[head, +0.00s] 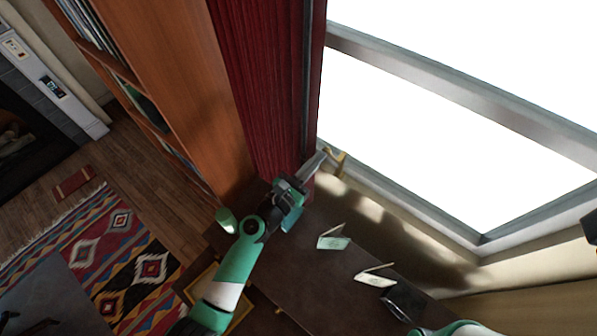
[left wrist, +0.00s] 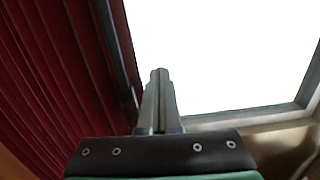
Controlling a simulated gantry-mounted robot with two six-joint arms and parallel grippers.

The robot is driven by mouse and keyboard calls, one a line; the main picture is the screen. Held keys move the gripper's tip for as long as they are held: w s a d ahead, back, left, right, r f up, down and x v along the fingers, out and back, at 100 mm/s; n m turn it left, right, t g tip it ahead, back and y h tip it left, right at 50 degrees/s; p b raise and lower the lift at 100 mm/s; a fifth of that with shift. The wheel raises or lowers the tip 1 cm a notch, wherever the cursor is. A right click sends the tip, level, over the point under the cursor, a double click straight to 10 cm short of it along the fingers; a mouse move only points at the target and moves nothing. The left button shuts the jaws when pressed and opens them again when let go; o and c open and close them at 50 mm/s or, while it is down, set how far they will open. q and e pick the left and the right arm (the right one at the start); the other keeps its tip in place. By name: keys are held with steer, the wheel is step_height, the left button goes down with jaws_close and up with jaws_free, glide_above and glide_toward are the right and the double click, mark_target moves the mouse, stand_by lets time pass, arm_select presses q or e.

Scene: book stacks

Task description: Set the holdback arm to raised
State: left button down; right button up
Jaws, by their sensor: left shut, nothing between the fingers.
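The holdback arm appears to be the small brass-coloured piece (head: 338,160) at the window's lower left corner, beside the red curtain (head: 264,80). Its angle is hard to tell because it is small and partly behind my fingers. My left gripper (head: 321,156) is shut and empty, with its fingertips right beside the brass piece; I cannot tell whether they touch. In the left wrist view the shut fingers (left wrist: 160,85) point up past the curtain (left wrist: 55,75) toward the window, and no brass piece shows. My right gripper (head: 404,300) is low in the head view, its fingers unclear.
A dark brown tabletop (head: 300,270) lies below, with two small folded cards (head: 333,242) (head: 375,275) standing on it. A green cylinder (head: 226,219) stands at its left. A wooden bookcase (head: 185,75) is close left of the curtain. The window frame (head: 420,215) bounds the right.

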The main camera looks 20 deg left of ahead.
arm_select(q)
steer(key=shift+w+d+r, duration=0.3)
steer(key=shift+w+r, duration=0.2)
steer(key=shift+w, duration=0.25)
steer(key=shift+w+d+r, duration=0.25)
steer(key=shift+w+r, duration=0.2)
steer(key=shift+w, duration=0.25)
steer(key=shift+w+d+r, duration=0.3)
steer(key=shift+w+r, duration=0.2)
steer(key=shift+w, duration=0.25)
arm_select(e)
steer(key=shift+f, duration=0.1)
